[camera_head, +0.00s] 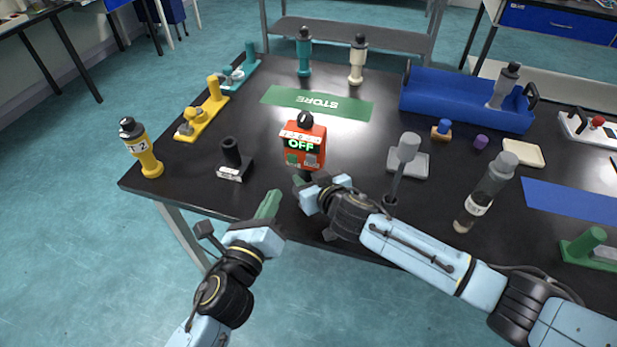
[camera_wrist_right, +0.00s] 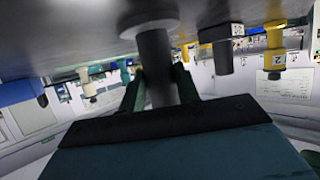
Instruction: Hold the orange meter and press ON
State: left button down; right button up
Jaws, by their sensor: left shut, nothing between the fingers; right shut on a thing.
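The orange meter (camera_head: 303,142) stands upright near the middle of the table's front part in the head view. Its display reads OFF, with a green button at its lower left, a grey one at its lower right and a black knob on top. My right gripper (camera_head: 306,178) is shut on the meter's dark handle below the display. In the right wrist view the green fingers (camera_wrist_right: 158,92) close on this dark handle (camera_wrist_right: 155,55). My left gripper (camera_head: 268,205) is shut and empty at the table's front edge, left of and below the meter, apart from it.
A black holder (camera_head: 234,162) stands left of the meter, and a yellow bottle-like tool (camera_head: 142,150) at the left edge. The green STORE mat (camera_head: 345,107) lies bare behind it.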

pick_arm(q)
jog(key=shift+d, duration=0.1)
dwell(0.3)
jog(key=m+g+h, duration=0.6)
jog(key=g+h, duration=0.3)
jog(key=h, duration=0.2)
send_near(306, 159)
jog(key=shift+f+x, duration=0.25)
jog(key=shift+x, duration=0.7)
jog(key=shift+f+x, duration=0.2)
jog(key=shift+x, duration=0.8)
jog(key=shift+w, duration=0.2)
jog(key=shift+w+d, duration=0.15)
jog(key=shift+w, duration=0.15)
